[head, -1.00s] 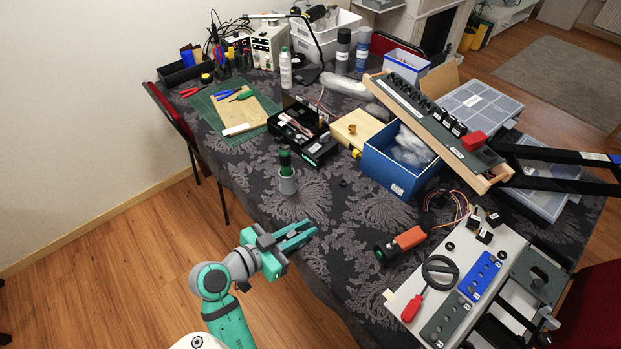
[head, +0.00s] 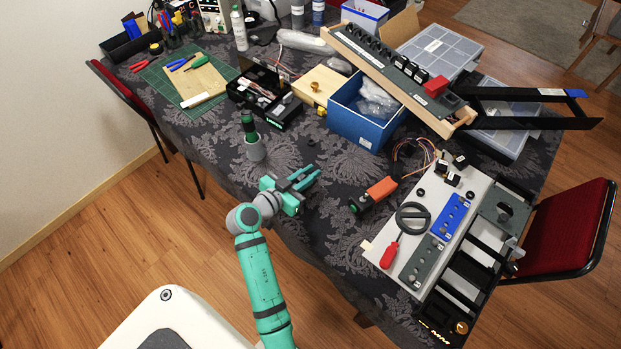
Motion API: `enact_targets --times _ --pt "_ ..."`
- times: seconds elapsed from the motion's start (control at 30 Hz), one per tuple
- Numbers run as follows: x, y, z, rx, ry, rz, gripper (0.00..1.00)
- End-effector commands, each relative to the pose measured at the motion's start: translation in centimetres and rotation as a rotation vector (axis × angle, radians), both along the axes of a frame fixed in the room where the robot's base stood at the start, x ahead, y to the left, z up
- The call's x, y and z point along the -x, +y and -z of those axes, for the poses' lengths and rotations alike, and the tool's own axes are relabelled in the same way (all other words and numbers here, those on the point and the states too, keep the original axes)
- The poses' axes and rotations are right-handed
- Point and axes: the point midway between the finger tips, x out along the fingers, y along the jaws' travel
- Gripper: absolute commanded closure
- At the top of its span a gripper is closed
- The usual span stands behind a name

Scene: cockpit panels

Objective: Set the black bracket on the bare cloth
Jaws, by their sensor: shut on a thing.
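My gripper (head: 304,180), with teal fingers, is over the near edge of the patterned dark cloth (head: 330,215). I cannot tell how high the gripper is above the cloth.
A blue box (head: 362,128) is behind. A white panel (head: 385,248) with switches fills the right. A black frame (head: 530,108) juts out at the right.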

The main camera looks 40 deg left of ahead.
Motion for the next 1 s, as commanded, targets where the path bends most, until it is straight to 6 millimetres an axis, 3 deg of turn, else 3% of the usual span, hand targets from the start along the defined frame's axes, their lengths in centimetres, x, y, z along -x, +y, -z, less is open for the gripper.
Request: enact_targets --times 0.17,0.43,0.83,0.87,0.9,1.0 --pt "-0.6 0.0 0.7 0.0 0.0 0.0 1.0" --pt "-0.8 0.1 3.9 0.001 0.001 -0.001 1.0" --pt "-0.8 0.1 4.3 0.0 -0.001 -0.001 1.0" --pt "-0.8 0.1 4.3 0.0 -0.001 -0.001 0.79" --pt "-0.8 0.1 4.3 0.0 -0.001 -0.001 0.7" --pt "-0.8 0.1 4.3 0.0 0.0 -0.001 0.68"
